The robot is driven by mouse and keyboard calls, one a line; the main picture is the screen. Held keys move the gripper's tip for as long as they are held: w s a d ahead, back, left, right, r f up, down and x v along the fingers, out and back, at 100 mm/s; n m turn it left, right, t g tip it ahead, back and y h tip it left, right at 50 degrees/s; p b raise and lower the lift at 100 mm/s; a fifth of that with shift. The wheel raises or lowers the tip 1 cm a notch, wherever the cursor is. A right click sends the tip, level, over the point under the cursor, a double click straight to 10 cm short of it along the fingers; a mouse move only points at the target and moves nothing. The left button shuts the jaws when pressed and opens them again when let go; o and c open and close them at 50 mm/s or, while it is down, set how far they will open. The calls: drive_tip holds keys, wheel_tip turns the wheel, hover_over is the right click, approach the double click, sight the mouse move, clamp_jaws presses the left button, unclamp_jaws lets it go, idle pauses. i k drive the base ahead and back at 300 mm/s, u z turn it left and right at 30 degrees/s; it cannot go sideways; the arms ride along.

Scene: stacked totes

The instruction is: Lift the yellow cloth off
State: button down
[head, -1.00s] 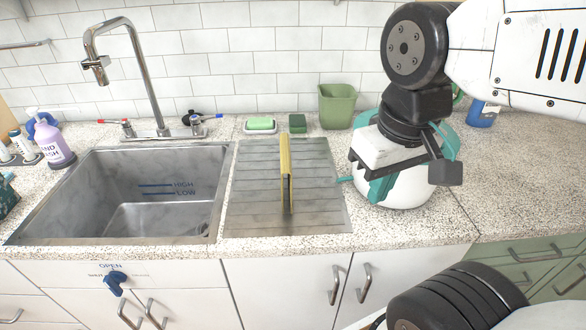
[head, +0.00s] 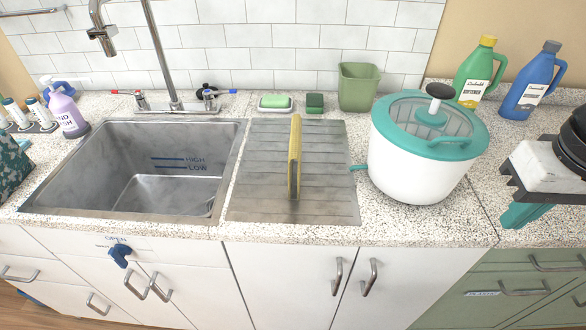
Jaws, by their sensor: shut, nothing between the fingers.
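The yellow cloth (head: 294,160) hangs on a narrow upright support on the grey ribbed drainboard (head: 262,185), right of the sink. I see it nearly edge-on, as a tall thin yellow strip. A darker edge shows along its right side, and most of the support is hidden. My gripper (head: 522,214), with teal fingers, is at the right edge of the view, over the right part of the counter. It is shut and empty, well apart from the cloth, with the white pot between them.
The white pot (head: 412,165) with a teal lid stands just right of the drainboard. Green (head: 473,80) and blue (head: 530,85) bottles stand back right. The sink (head: 75,165) is left.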

sight(295, 148)
drive_tip(key=k, duration=0.75)
drive_tip(key=u, duration=0.6)
drive_tip(key=i, duration=1)
drive_tip(key=k, duration=0.95)
drive_tip(key=z, duration=0.65)
drive_tip(key=i, duration=0.9)
drive_tip(key=u, duration=0.85)
